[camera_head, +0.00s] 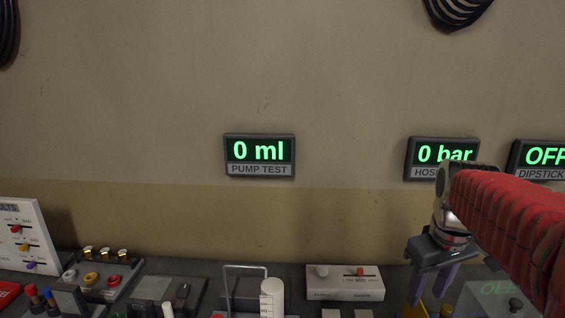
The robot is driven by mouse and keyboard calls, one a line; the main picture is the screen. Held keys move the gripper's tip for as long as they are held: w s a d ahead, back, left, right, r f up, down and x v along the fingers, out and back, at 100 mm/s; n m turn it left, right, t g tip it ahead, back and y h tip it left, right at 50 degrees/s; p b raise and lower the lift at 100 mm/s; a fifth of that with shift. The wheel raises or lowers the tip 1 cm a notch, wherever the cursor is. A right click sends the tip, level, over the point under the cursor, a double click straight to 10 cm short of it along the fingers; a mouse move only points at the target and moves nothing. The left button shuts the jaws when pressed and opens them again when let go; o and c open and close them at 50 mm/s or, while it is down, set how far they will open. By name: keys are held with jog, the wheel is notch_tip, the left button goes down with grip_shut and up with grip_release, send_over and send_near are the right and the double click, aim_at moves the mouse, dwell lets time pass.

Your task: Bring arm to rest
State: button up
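My arm, in a red ribbed sleeve, reaches in from the right edge of the head view. My gripper (431,296) hangs from its end, pointing down over the right part of the bench. Its two purple-grey fingers stand apart with a gap between them. I see nothing held between them, though the fingertips are low in the picture and small objects show close behind. The gripper is just right of a white box with a red slider (344,283).
The bench (214,270) is crowded along the bottom. A white board with coloured knobs (22,236) stands at left, near a rack of capped fittings (101,274). A white cylinder (272,298) stands mid-bench. Wall displays read "0 ml" (259,151), "0 bar" (430,155) and "OFF" (540,156). The wall above is mostly clear.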

jog(key=s+a+f+m+t, duration=0.2)
jog(key=s+a+f+t, duration=0.1)
jog(key=s+a, duration=1)
jog(key=shift+f+t+y, duration=0.3)
jog(key=shift+f, duration=0.35)
jog(key=shift+s, duration=0.1)
jog(key=shift+c, duration=0.3)
jog(key=shift+c, duration=0.7)
